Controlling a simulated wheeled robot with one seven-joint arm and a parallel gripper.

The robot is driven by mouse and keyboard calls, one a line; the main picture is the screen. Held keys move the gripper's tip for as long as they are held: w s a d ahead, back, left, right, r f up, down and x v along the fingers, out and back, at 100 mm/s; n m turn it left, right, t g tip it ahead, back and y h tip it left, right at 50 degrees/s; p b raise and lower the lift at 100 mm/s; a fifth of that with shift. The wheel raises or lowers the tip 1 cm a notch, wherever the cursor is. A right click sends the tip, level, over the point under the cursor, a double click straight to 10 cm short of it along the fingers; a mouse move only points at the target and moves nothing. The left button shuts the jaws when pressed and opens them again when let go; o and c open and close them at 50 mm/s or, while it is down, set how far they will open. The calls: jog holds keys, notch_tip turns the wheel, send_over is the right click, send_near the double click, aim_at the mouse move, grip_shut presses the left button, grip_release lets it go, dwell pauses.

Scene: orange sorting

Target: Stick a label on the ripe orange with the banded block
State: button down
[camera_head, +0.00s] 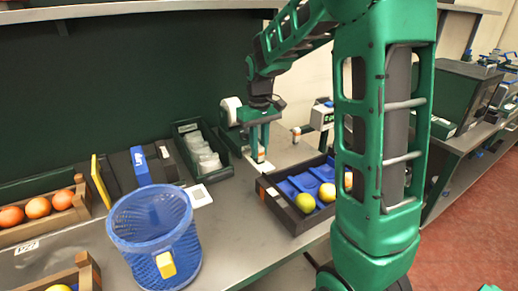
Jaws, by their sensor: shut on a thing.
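My gripper (258,146) points down over the bench behind the dark tray. It is shut on a small pale block with an orange band (260,156), mostly hidden between the fingers. A white patch lies on the bench just under it; I cannot tell whether the block touches it. An orange fruit (348,181) shows in the dark tray (288,222), partly hidden by my arm. The tray also holds a yellow-green fruit (305,203) and a yellow one (327,192), with blue cups. More oranges (38,207) sit in a wooden crate at the left.
A blue mesh basket (155,238) with a yellow tag stands at the front. A green bin (192,129) of clear cups, a white square card (199,195) and a dark box with a blue strip (139,168) lie behind. A white device (321,116) stands right of my gripper.

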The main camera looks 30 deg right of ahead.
jog(key=shift+r, duration=3.5)
